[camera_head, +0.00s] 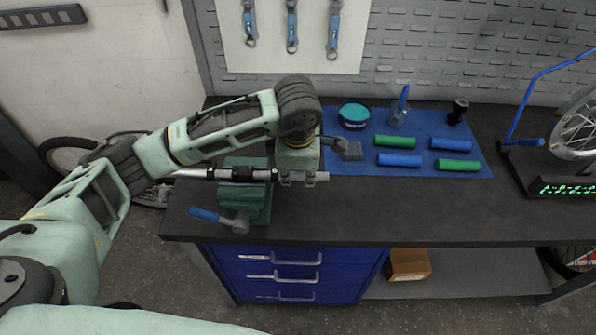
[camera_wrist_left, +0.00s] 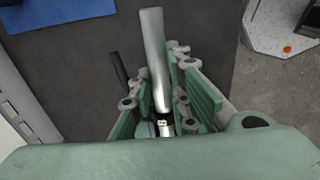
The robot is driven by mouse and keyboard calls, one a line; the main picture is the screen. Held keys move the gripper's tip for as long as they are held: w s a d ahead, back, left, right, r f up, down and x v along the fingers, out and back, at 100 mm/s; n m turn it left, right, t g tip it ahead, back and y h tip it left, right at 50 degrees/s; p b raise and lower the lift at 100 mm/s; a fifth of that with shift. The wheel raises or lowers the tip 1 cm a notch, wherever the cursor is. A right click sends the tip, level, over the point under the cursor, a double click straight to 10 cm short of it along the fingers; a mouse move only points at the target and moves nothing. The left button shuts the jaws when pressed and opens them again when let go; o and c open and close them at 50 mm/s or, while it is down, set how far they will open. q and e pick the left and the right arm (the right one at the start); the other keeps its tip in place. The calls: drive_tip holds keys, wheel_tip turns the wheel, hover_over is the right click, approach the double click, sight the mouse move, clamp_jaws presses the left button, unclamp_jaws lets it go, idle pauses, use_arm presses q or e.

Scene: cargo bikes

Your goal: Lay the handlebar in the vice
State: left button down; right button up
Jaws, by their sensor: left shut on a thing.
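The handlebar (camera_head: 318,177) is a silver tube with a black middle part. It lies level across the top of the green vice (camera_head: 255,208) at the bench's left end. Whether it rests between the jaws or just above them, I cannot tell. The vice has a blue-gripped handle at its front. My left gripper (camera_head: 299,180) points down and is shut on the handlebar, right of the vice. In the left wrist view the silver tube of the handlebar (camera_wrist_left: 154,60) runs between the green fingers (camera_wrist_left: 163,110). My right gripper is not in view.
A blue mat (camera_head: 440,120) holds green and blue grips (camera_head: 395,142), a teal-lidded tin (camera_head: 354,115) and small bottles. A wheel stand (camera_head: 545,185) is at the right. Tools hang on the back panel. The front bench top (camera_head: 420,215) is clear.

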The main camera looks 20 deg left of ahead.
use_arm(q)
drive_tip(key=shift+f+b, duration=0.3)
drive_tip(key=shift+b, duration=0.1)
idle(0.5)
drive_tip(key=c, duration=1.6)
unclamp_jaws()
drive_tip(key=shift+r, duration=0.1)
drive_tip(key=r, duration=0.4)
drive_tip(key=s+r, duration=0.1)
drive_tip(key=r, duration=0.2)
drive_tip(key=s+r, duration=0.1)
drive_tip(key=r, duration=0.3)
drive_tip(key=shift+s+d+r, duration=0.2)
drive_tip(key=shift+d+r, duration=0.1)
drive_tip(key=shift+f, duration=0.1)
